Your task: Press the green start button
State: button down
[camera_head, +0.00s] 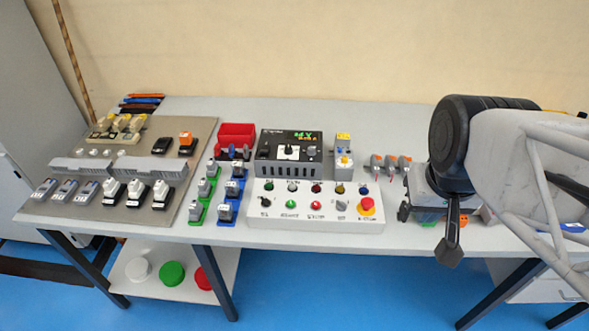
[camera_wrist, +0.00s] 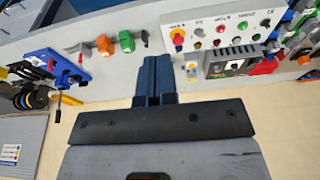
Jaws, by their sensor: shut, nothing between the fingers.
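The white control panel (camera_head: 315,226) lies on the table at the middle. Its green button (camera_head: 291,204) is in the front row, between a black selector and a red button (camera_head: 315,205). In the wrist view the green button (camera_wrist: 243,26) is small, at the upper right. A red mushroom button (camera_head: 366,204) on a yellow base is at the panel's right end; it also shows in the wrist view (camera_wrist: 178,37). My gripper (camera_head: 449,252) hangs to the right of the panel, well apart from it. Its fingers (camera_wrist: 155,70) are shut and empty.
A black unit with a display (camera_head: 288,147) stands behind the panel, with a grey and yellow device (camera_head: 343,155) beside it. Green and blue holders (camera_head: 201,192) are left. The tabletop between panel and gripper is mostly clear.

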jog(key=shift+w, duration=0.1)
jog(key=n+t+h, duration=0.3)
jog(key=n+h, duration=0.4)
jog(key=n, duration=0.9)
send_over(291, 204)
notch_tip(291, 204, down, 14)
jog(key=shift+f, duration=0.1)
jog(key=shift+f, duration=4.3)
